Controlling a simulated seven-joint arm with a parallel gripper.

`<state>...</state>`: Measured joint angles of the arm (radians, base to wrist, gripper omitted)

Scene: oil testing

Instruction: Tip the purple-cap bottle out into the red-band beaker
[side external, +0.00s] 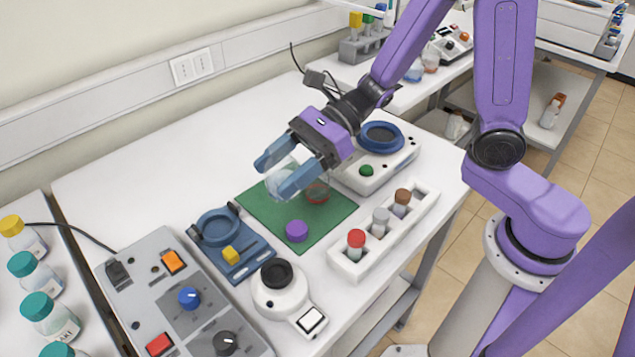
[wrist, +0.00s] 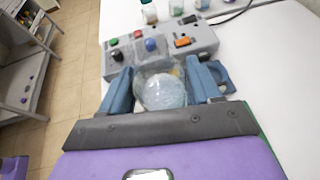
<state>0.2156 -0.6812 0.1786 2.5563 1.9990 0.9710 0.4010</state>
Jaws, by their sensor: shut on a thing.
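My gripper (side external: 282,172) is shut on a clear bottle (side external: 280,184) above the green mat, with a blue finger on each side of it. The bottle has no cap on it and looks tilted; its mouth is hard to make out. The wrist view shows its clear round body (wrist: 163,92) between the fingers. The purple cap (side external: 297,231) lies alone on the mat's front part. The beaker (side external: 318,191), a clear vessel with reddish colour, stands on the mat just right of the near finger, partly hidden by it. Whether liquid is flowing cannot be seen.
The green mat (side external: 258,213) is partly clear at its left. A white rack (side external: 375,243) with several capped vials stands to the right. A blue fixture (side external: 218,228), a white round device (side external: 280,288) and a grey control box (side external: 160,290) stand in front; a blue-topped device (side external: 381,138) is behind.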

